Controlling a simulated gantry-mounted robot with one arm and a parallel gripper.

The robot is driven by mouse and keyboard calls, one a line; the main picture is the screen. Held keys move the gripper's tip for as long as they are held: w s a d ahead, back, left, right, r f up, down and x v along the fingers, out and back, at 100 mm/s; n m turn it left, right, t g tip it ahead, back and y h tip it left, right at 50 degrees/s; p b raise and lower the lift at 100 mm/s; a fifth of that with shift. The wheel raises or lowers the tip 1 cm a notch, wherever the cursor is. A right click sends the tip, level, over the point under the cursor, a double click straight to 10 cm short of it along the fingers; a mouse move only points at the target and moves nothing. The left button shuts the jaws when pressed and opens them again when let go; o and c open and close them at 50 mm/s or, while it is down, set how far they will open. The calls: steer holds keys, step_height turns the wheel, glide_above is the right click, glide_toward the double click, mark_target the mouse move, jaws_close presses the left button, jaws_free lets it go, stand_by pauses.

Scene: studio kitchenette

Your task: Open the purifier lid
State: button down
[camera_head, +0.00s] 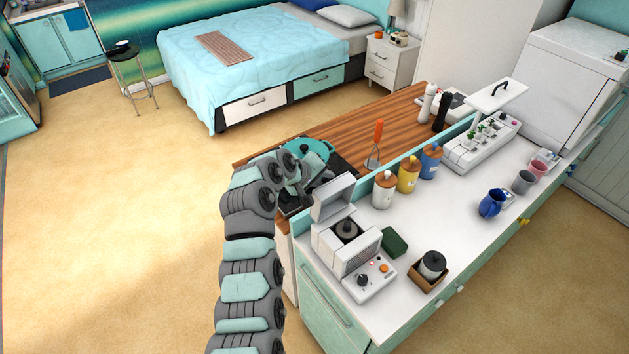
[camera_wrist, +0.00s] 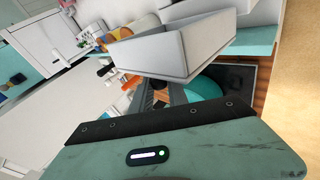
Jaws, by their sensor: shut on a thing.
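The purifier (camera_head: 345,250) is the white appliance at the near end of the white counter, with knobs on its front and a dark round part inside. Its lid (camera_head: 333,198) is raised and tilted up at the back. In the wrist view the lid (camera_wrist: 185,45) is a large white box shape right in front of my gripper. My gripper (camera_head: 318,182) is behind the raised lid and partly hidden by it. In the wrist view my gripper (camera_wrist: 161,92) is shut at the lid's lower edge; the exact contact is hidden.
A teal pot (camera_head: 312,150) on the stove is close beside my gripper. Canisters (camera_head: 384,190), a green sponge-like block (camera_head: 394,242) and a brown box with a jar (camera_head: 430,268) stand around the purifier.

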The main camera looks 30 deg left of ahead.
steer(key=shift+w+a+f, duration=0.15)
steer(key=shift+a+f, duration=0.1)
steer(key=shift+a, duration=0.1)
stand_by(0.4)
steer(key=c, duration=1.3)
jaws_free()
steer(key=shift+c, duration=0.2)
steer(key=shift+r, duration=0.1)
steer(key=b+v, duration=0.2)
steer(key=v, duration=0.8)
steer(key=shift+s+r, duration=0.15)
steer(key=shift+s, duration=0.15)
